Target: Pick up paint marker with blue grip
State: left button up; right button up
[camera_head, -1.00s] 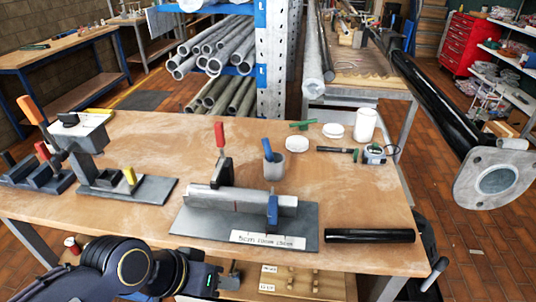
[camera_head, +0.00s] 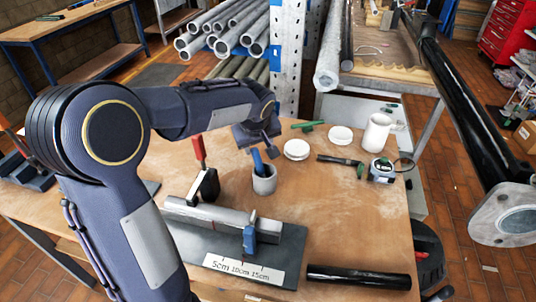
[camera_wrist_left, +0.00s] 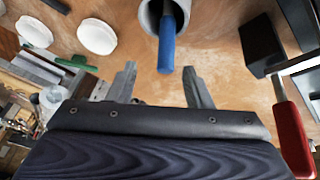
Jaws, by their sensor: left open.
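The paint marker with the blue grip (camera_head: 258,162) stands tilted in a grey cup (camera_head: 264,180) on the workbench. In the left wrist view the blue grip (camera_wrist_left: 167,45) sticks out of the cup (camera_wrist_left: 152,12) toward my left gripper (camera_wrist_left: 160,84). The gripper's two fingers are apart, with nothing between them, and the blue grip lies just beyond the gap. In the head view the left gripper (camera_head: 258,144) is above and just behind the cup; its fingers are partly hidden. My right gripper is not seen.
A clamp with a red handle (camera_head: 199,152) stands left of the cup, by a pipe in a jig (camera_head: 210,216). A black tube (camera_head: 358,277) lies in front.

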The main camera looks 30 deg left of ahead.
aim_at(256, 154)
pick_arm(q)
jog(key=x, duration=0.5)
jog(key=p+x, duration=0.1)
jog(key=x, duration=0.1)
jog(key=shift+s+a+f, duration=0.15)
jog(key=shift+a+f, duration=0.15)
jog(key=shift+a, duration=0.1)
grip_shut()
